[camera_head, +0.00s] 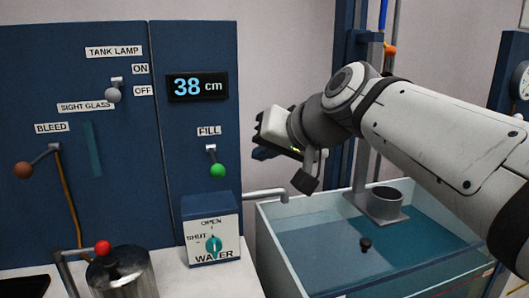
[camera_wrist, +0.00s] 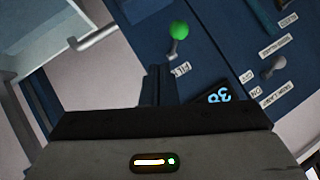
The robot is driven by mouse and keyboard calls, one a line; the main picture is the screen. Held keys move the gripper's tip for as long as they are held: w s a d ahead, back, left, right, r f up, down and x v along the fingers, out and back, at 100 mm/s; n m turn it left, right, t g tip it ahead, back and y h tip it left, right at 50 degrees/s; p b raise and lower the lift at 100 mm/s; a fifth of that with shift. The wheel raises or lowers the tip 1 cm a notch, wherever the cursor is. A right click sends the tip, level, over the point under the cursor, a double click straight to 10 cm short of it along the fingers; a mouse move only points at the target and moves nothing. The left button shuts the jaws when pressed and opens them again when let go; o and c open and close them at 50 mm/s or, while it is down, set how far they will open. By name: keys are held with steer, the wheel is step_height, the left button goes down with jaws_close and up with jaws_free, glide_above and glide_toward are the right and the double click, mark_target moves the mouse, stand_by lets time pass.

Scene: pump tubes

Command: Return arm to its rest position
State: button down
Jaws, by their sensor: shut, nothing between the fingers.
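My gripper (camera_head: 264,153) is in the air to the right of the blue panel's FILL lever, above the glass tank. Its fingers are shut with nothing between them. In the wrist view my gripper's closed fingers (camera_wrist: 157,85) point at the blue panel, with the green FILL knob (camera_wrist: 179,29) beyond them. My arm reaches in from the right side of the head view, over the tank. The gripper appears apart from the panel and the tank.
The blue panel (camera_head: 75,190) carries the green FILL knob (camera_head: 218,171), brown BLEED knob (camera_head: 23,170), lamp switch (camera_head: 113,95) and a display (camera_head: 197,87) reading 38 cm. Below are the WATER valve box (camera_head: 213,240) and a metal pot (camera_head: 122,277). A water tank (camera_head: 277,237) stands right.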

steer(key=s+d+f+m+g+h+p, duration=0.1)
steer(key=s+d+f+g+h+p, duration=0.5)
steer(key=s+d+f+p, duration=0.6)
steer(key=s+d+f+h, duration=0.1)
steer(key=s+d+f, duration=0.1)
steer(key=f, duration=0.4)
steer(key=shift+s+d, duration=0.2)
steer(key=shift+d, duration=0.4)
steer(key=w+a+r+y+p, duration=0.1)
steer(key=w+a+r, duration=0.4)
steer(key=r, duration=0.4)
steer(key=w+a+r+y+p, duration=0.1)
steer(key=w+a+r+y, duration=0.1)
steer(key=w+a+r, duration=0.4)
steer(key=w+a+r+t+y+p, duration=0.1)
steer(key=w+a+r, duration=0.5)
steer(key=r, duration=0.6)
steer(key=shift+w+r+y+p, duration=0.25)
steer(key=shift+w+y+p, duration=0.25)
steer(key=shift+w, duration=0.75)
